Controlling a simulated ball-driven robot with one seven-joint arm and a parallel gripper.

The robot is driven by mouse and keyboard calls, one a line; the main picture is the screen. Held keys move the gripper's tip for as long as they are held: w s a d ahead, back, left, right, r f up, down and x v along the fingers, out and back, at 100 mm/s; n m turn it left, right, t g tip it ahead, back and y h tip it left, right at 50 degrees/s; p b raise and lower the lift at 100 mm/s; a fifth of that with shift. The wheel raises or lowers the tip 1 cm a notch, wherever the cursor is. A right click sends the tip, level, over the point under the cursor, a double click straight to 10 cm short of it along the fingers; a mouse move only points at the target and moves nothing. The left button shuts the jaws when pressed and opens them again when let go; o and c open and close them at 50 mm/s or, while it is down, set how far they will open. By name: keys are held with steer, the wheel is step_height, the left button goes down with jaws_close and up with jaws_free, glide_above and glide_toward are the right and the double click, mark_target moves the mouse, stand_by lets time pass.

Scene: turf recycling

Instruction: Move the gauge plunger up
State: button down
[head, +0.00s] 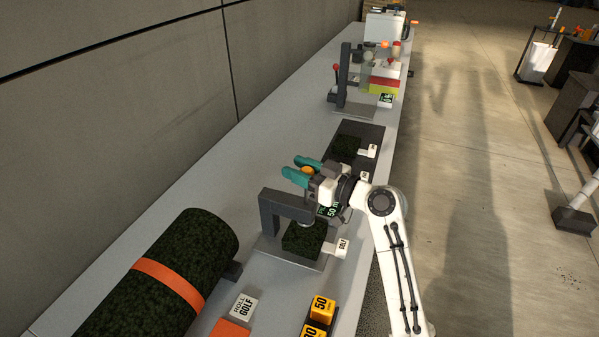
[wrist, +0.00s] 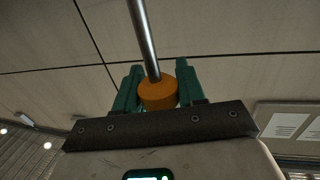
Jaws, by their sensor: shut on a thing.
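The gauge (head: 272,208) is a dark bracket on a grey base plate on the bench. A dark green turf block (head: 303,240) with a white GOLF tag (head: 342,247) sits on its base. My gripper (head: 308,170) has teal fingers and is above the bracket. It is shut on the orange knob of the gauge plunger (head: 307,171). In the wrist view the orange knob (wrist: 158,94) is between the teal fingers, with a metal rod (wrist: 144,40) running from it. In the head view my gripper and the bracket hide most of the rod, and I cannot tell whether the plunger foot touches the turf.
A large turf roll (head: 160,275) with an orange band lies at the left. A white ROLL GOLF block (head: 243,307) and yellow numbered blocks (head: 319,320) are at the front. A dark tray (head: 372,135) with another turf piece and a second device (head: 345,80) stand farther back.

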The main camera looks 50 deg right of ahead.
steer(key=shift+r, duration=0.3)
steer(key=c, duration=1)
jaws_free()
steer(key=shift+c, duration=0.2)
steer(key=o, duration=0.3)
steer(key=shift+f, duration=0.1)
steer(key=s+d+b, duration=0.1)
steer(key=s+b, duration=0.2)
steer(key=s, duration=0.7)
steer(key=shift+s+d, duration=0.15)
steer(key=shift+s, duration=0.25)
